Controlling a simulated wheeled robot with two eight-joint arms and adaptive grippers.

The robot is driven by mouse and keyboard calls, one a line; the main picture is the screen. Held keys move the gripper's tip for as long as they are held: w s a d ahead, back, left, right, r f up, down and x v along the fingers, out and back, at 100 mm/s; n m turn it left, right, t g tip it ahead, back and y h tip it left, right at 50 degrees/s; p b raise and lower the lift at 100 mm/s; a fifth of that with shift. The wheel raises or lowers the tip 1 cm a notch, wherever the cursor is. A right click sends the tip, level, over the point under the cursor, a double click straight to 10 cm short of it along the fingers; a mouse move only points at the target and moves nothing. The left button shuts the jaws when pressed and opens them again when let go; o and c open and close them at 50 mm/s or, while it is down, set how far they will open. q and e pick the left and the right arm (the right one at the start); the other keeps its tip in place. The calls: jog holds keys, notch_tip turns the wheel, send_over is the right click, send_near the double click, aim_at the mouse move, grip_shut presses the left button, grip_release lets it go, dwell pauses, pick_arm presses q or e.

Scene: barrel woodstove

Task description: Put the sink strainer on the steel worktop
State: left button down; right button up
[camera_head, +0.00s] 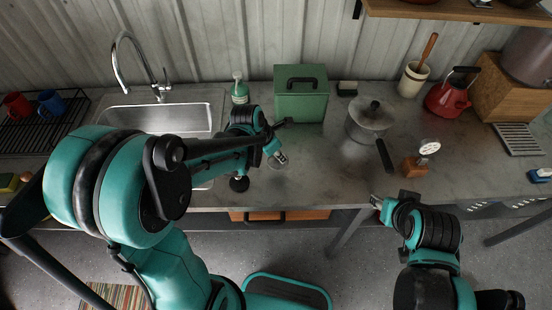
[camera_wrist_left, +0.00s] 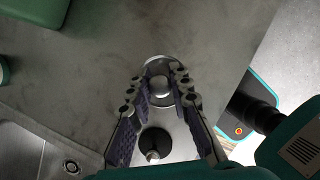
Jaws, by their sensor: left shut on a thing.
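The sink strainer (camera_wrist_left: 157,62) is a round, shiny metal disc with a central knob; it shows between and just beyond my left fingertips in the left wrist view. My left gripper (camera_wrist_left: 160,85) is shut on it by the knob. In the head view the left gripper (camera_head: 278,158) is over the steel worktop (camera_head: 320,165), right of the sink, with the strainer (camera_head: 279,166) small and partly hidden at its tips. I cannot tell whether the strainer touches the worktop. My right gripper (camera_head: 378,202) is at the worktop's front edge; its fingers are too small to read.
A black round stopper (camera_wrist_left: 155,140) lies close by, near the worktop's front edge. The sink (camera_head: 165,118) is to the left. Worktop between is clear.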

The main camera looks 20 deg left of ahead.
pick_arm(q)
jog(key=w, duration=0.1)
jog(key=w+a+f, duration=0.1)
jog(key=w+f, duration=0.1)
jog(key=shift+a, duration=0.3)
notch_tip(320, 180, down, 4)
jog(key=shift+f+b, duration=0.1)
jog(key=shift+b, duration=0.8)
jog(key=shift+s, duration=0.1)
jog(key=c, duration=1.4)
grip_release()
